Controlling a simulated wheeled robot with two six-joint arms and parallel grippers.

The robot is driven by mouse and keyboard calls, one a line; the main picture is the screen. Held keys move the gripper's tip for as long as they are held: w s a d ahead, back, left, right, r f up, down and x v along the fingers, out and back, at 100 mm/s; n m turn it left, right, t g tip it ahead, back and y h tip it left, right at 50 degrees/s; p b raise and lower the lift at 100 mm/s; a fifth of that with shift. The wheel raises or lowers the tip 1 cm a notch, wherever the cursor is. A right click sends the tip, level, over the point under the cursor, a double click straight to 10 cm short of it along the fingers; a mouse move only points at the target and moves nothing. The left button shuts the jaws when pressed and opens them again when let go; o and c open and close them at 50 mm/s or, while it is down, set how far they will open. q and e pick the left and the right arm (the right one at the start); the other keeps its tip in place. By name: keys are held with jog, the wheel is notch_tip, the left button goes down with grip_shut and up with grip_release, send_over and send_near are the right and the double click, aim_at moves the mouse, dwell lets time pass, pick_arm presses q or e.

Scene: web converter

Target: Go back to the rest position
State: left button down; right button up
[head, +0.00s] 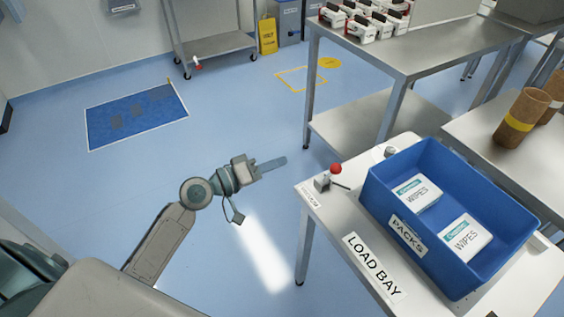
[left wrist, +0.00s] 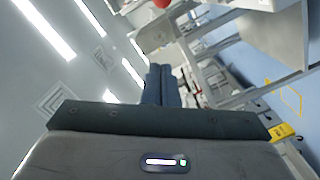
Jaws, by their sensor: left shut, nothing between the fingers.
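My left gripper (head: 272,164) is stretched out over the blue floor, left of the load bay table. Its fingers are together with nothing between them. In the left wrist view the shut fingers (left wrist: 161,86) show at the middle, pointing away from the camera. The gripper is apart from the table and from the blue bin. My right gripper is in neither view.
The load bay table (head: 325,215) carries a blue PACKS bin (head: 400,235) with two wipes packs (head: 466,240) and a red-knobbed lever (head: 335,169). A steel table (head: 415,50) stands behind. A blue floor mat (head: 135,115) lies far left. Open floor surrounds the left arm.

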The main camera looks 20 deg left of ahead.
pick_arm(q)
jog(key=shift+d, duration=0.1)
dwell(0.4)
jog(key=a+f+n+g+y, duration=0.1)
jog(key=a+f+y, duration=0.2)
jog(key=f, duration=0.8)
jog(key=a+f+n+g+y, duration=0.1)
jog(key=a+f+y, duration=0.2)
jog(key=f, duration=0.8)
jog(key=s+a+f+g+y, duration=0.1)
jog(key=s+a+f+y, duration=0.15)
jog(key=f, duration=0.65)
jog(key=s+a+f+g+y, duration=0.15)
jog(key=s+f, duration=0.25)
jog(key=f, duration=0.4)
jog(key=s+f+m+g+y, duration=0.1)
jog(key=s+f+m+g, duration=0.1)
jog(key=s+f, duration=1)
jog(key=s+f+m+g+y, duration=0.1)
jog(key=s+f+m+g, duration=0.2)
jog(key=s+f, duration=0.8)
jog(key=s+g, duration=0.2)
jog(key=s, duration=0.7)
jog(key=shift+f, duration=0.35)
jog(key=shift+g, duration=0.25)
